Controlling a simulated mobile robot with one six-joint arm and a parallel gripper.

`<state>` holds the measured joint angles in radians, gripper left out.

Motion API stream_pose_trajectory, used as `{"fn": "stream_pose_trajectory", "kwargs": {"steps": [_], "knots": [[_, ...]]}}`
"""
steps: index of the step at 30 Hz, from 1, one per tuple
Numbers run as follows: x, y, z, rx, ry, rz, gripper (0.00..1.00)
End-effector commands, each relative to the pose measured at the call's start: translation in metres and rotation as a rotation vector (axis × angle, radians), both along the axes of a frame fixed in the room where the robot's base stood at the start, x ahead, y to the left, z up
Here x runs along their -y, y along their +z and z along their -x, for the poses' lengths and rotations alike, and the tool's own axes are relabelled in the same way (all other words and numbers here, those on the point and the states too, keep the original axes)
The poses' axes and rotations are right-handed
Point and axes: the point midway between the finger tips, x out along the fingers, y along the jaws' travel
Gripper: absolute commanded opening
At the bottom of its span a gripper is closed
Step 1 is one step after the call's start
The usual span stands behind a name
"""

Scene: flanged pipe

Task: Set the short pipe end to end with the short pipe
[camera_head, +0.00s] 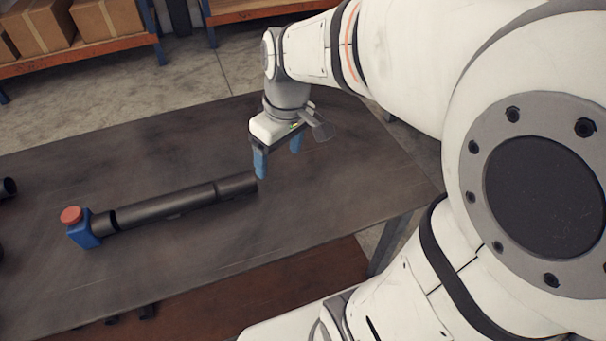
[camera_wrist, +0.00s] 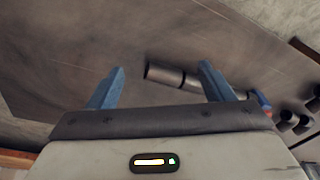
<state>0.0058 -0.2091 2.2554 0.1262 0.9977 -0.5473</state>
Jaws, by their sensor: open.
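A dark pipe run (camera_head: 165,207) lies on the table, its left end at a blue block with a red knob (camera_head: 82,227). A seam shows near its right end, with a slightly paler short section (camera_head: 237,187) beyond it in the same line. I cannot tell whether these are two short pipes touching or one piece. My gripper (camera_head: 278,160) is open and empty, above the table just beyond the run's right end. In the wrist view, the near pipe end (camera_wrist: 165,75) shows between and beyond my open fingers (camera_wrist: 160,68); the right finger hides part of the run.
The dark table (camera_head: 330,215) has free room around the run and toward its right edge. Other dark pipe pieces (camera_head: 8,187) show at the left edge, and several in the wrist view (camera_wrist: 287,121). Shelves with cardboard boxes (camera_head: 108,18) stand behind, across the floor.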

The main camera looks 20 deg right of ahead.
Motion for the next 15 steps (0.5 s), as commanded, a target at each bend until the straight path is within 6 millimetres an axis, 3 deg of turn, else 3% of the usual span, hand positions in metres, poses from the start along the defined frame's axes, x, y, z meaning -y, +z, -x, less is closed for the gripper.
{"fn": "stream_pose_trajectory", "kwargs": {"steps": [1,6,10,15], "knots": [[0.003,0.003,0.018,0.028,-0.081,0.01,0.74],[0.013,0.003,0.059,0.102,-0.328,0.022,0.74],[0.017,0.0,0.076,0.136,-0.44,0.018,0.74],[0.022,-0.001,0.082,0.151,-0.488,0.015,0.74]]}}
